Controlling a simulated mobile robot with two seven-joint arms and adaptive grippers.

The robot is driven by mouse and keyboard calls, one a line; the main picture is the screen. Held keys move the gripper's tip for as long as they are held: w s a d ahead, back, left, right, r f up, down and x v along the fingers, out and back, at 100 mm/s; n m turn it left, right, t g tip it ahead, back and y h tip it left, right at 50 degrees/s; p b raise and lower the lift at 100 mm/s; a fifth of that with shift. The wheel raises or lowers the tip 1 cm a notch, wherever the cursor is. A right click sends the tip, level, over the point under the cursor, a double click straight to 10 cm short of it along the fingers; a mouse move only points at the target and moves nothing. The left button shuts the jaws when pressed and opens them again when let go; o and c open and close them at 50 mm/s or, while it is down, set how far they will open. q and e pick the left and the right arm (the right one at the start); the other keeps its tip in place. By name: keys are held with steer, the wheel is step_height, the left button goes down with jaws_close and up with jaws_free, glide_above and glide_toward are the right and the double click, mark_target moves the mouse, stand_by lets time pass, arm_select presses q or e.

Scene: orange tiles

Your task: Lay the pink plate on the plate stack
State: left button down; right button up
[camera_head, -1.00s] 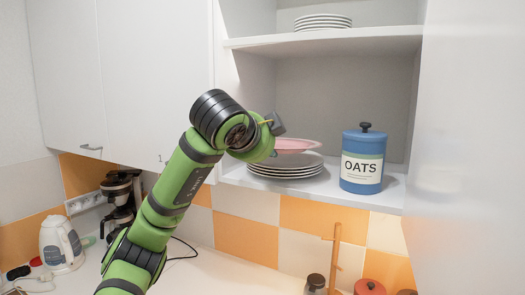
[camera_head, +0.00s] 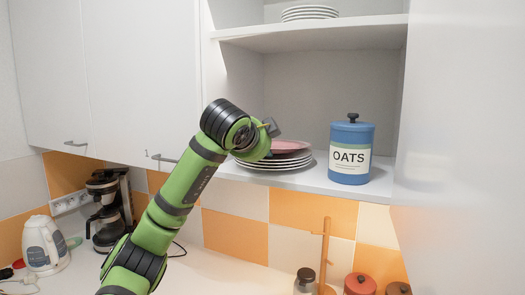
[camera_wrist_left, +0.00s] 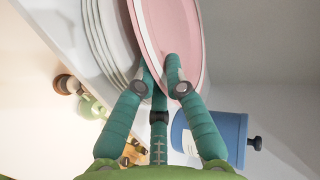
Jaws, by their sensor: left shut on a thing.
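The pink plate (camera_head: 290,146) is level just over the plate stack (camera_head: 284,165), a pile of several white plates on the lower shelf. In the head view it appears to rest on or sit very close to the top plate; I cannot tell whether they touch all round. My left gripper (camera_wrist_left: 163,68) is shut on the near rim of the pink plate (camera_wrist_left: 178,28), with the white stack (camera_wrist_left: 104,42) beside it in the wrist view. In the head view my left wrist hides the fingers and the left part of the plates. My right gripper is not in view.
A blue OATS canister (camera_head: 350,150) stands to the right of the stack on the lower shelf (camera_head: 312,181). An upper shelf (camera_head: 340,32) holds more white plates (camera_head: 310,12). A coffee maker (camera_head: 105,205), kettle (camera_head: 42,245) and jars are on the counter below.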

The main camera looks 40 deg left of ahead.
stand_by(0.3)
arm_select(q)
steer(key=c, duration=1.2)
jaws_free()
steer(key=shift+f, duration=0.15)
steer(key=shift+s, duration=0.1)
steer(key=v, duration=1.2)
steer(key=shift+a, duration=0.1)
